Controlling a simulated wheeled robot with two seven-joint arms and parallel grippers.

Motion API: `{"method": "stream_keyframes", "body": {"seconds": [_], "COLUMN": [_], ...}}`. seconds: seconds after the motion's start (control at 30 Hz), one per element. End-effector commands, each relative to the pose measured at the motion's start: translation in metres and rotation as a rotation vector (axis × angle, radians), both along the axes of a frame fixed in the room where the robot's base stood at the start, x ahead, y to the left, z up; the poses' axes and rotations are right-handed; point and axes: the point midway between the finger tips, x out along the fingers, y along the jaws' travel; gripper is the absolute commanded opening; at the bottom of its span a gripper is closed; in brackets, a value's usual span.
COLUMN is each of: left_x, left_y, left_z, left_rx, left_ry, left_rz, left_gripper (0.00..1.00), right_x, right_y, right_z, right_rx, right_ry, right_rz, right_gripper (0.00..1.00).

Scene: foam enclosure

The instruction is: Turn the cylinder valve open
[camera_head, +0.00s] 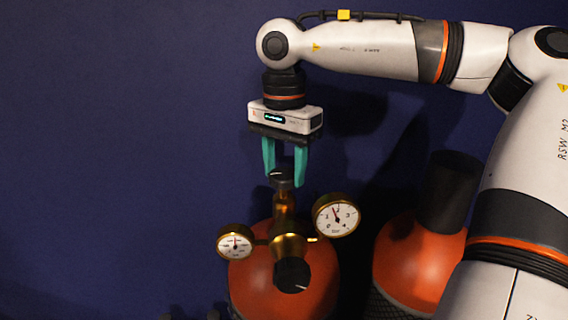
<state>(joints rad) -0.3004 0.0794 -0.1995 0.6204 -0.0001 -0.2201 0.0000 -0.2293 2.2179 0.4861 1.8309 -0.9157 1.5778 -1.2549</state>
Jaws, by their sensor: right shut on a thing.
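The cylinder valve is a small dark knob (285,181) on top of a brass stem (285,210), above an orange gas cylinder (250,285) at the lower middle. My right gripper (285,177) points straight down over it, and its two green fingers are shut on the knob, one on each side. The brass regulator carries a left gauge (235,243) and a larger right gauge (337,215). A second black knob (292,274) faces forward below the stem. My left gripper is not in view.
A second orange cylinder (415,265) with a dark cap (449,190) stands to the right, partly behind my right arm. A plain dark blue wall (120,130) fills the background. The left side is clear, apart from small dark shapes at the bottom edge.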

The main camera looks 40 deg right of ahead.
Motion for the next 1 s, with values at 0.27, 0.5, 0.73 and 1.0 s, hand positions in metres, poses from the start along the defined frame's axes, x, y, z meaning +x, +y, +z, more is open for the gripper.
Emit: {"method": "stream_keyframes", "body": {"seconds": [0.27,0.5,0.73,1.0], "left_x": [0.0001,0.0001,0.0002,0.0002], "left_y": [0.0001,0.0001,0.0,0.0], "left_z": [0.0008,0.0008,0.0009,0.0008], "left_rx": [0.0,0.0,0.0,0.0], "left_ry": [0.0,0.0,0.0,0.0], "left_rz": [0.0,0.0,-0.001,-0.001], "left_gripper": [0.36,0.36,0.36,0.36], "right_x": [0.0009,0.001,0.0011,0.0011], "right_y": [0.0001,0.0001,0.0001,0.0], "right_z": [0.0026,0.0027,0.0029,0.0028], "right_rx": [0.0,0.001,0.0,0.0], "right_ry": [-0.007,-0.008,-0.008,-0.008], "right_rz": [0.141,0.191,0.2,0.198], "right_gripper": [0.26,0.26,0.26,0.58]}}
